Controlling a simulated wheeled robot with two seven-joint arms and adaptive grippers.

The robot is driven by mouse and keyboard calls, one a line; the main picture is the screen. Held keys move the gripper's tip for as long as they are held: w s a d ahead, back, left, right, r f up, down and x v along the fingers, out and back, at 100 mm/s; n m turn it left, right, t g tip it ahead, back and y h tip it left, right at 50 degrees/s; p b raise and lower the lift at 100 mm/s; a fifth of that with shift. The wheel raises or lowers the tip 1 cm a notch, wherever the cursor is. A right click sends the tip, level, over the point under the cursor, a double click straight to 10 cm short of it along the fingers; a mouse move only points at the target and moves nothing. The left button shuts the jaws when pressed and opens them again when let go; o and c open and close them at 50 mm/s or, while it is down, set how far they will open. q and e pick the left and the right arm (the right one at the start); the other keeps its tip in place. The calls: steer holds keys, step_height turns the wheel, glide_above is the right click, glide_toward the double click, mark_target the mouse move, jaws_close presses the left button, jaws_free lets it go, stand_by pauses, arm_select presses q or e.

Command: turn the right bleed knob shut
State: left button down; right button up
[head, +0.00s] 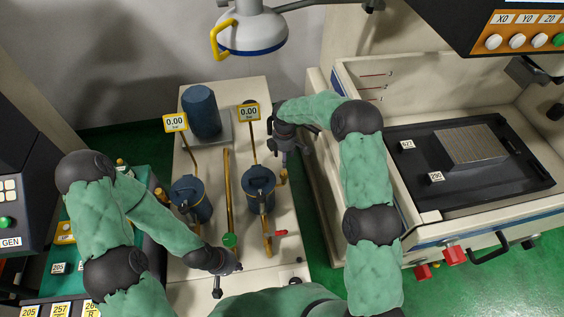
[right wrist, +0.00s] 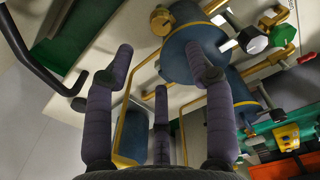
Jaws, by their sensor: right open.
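The right blue filter canister (head: 260,203) stands on the pale bench below a 0.00 bar gauge. It also shows in the right wrist view (right wrist: 187,52), beyond my fingers. A dark knob with a pale face (right wrist: 252,40) sticks out beside it there; it looks like the bleed knob, but I cannot be sure. My right gripper (head: 285,143) is behind and right of the canister in the head view. In the right wrist view its fingers (right wrist: 160,85) are spread and empty, apart from the knob. My left gripper (head: 232,266) is low near the bench front; its fingers are unclear.
The left blue canister (head: 190,198) stands beside the right one. A green handle (head: 229,240) and a red handle (head: 281,233) sit near the bench front. Yellow pipes (head: 228,185) and gauge posts rise around the canisters. The machine tank (head: 415,225) borders the right side.

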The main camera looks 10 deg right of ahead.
mark_target(284, 173)
step_height(284, 173, down, 11)
steer(key=shift+s+r+p, duration=0.1)
steer(key=shift+r+p, duration=0.05)
steer(key=shift+p, duration=0.5)
jaws_close()
